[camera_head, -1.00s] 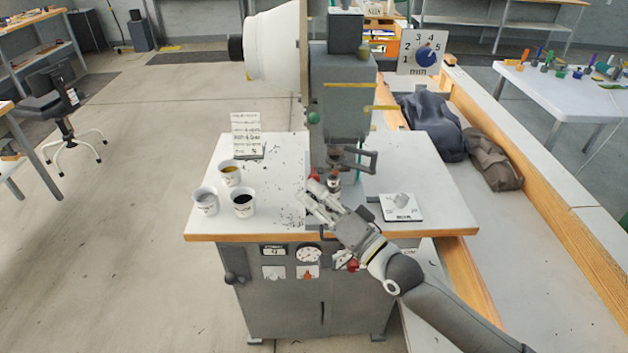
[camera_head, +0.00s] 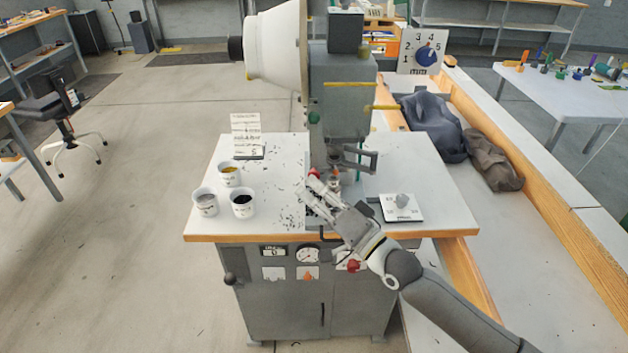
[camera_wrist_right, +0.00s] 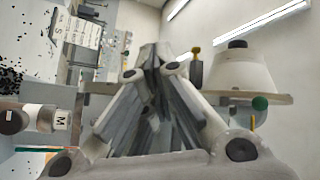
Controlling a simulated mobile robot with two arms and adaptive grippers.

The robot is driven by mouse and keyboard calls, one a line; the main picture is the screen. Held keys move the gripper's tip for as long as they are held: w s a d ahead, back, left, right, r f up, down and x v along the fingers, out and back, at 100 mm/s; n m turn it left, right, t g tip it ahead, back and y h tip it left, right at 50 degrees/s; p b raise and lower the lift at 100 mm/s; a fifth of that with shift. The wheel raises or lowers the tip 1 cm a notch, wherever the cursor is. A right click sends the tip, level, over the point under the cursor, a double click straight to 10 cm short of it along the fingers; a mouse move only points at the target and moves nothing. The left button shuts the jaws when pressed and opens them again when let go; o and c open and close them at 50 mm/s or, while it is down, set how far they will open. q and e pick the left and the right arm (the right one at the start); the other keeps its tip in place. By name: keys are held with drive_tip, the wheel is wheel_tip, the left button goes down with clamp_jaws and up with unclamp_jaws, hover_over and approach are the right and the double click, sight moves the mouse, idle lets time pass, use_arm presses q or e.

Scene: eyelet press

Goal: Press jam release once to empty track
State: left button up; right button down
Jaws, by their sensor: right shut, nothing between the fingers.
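The grey eyelet press (camera_head: 340,100) stands at the back of the table (camera_head: 440,215). I cannot tell which part is the jam release. My right gripper (camera_head: 310,190) is shut and empty, low in front of the press base, beside a small red part (camera_head: 313,173). I cannot tell whether it touches that part. The track is not clearly visible.
Three white cups (camera_head: 242,205) stand at the table's left, before a flip card (camera_head: 246,137). A small labelled tray (camera_head: 402,210) lies at the right. Dark bits are scattered left of my gripper. A counter and gauge (camera_head: 308,254) are on the cabinet front.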

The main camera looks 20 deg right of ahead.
drive_tip(key=shift+s, duration=0.1)
drive_tip(key=shift+s+a+p, duration=0.15)
drive_tip(key=shift+s+p, duration=0.2)
drive_tip(key=shift+s, duration=0.2)
drive_tip(key=shift+s+a+p, duration=0.15)
drive_tip(key=shift+s+p, duration=0.15)
drive_tip(key=shift+s, duration=0.2)
drive_tip(key=s+p, duration=0.1)
drive_tip(key=s, duration=0.1)
drive_tip(key=s+a+p, duration=0.1)
drive_tip(key=s, duration=0.1)
drive_tip(key=shift+s+a, duration=0.2)
drive_tip(key=shift+s, duration=0.2)
idle(0.5)
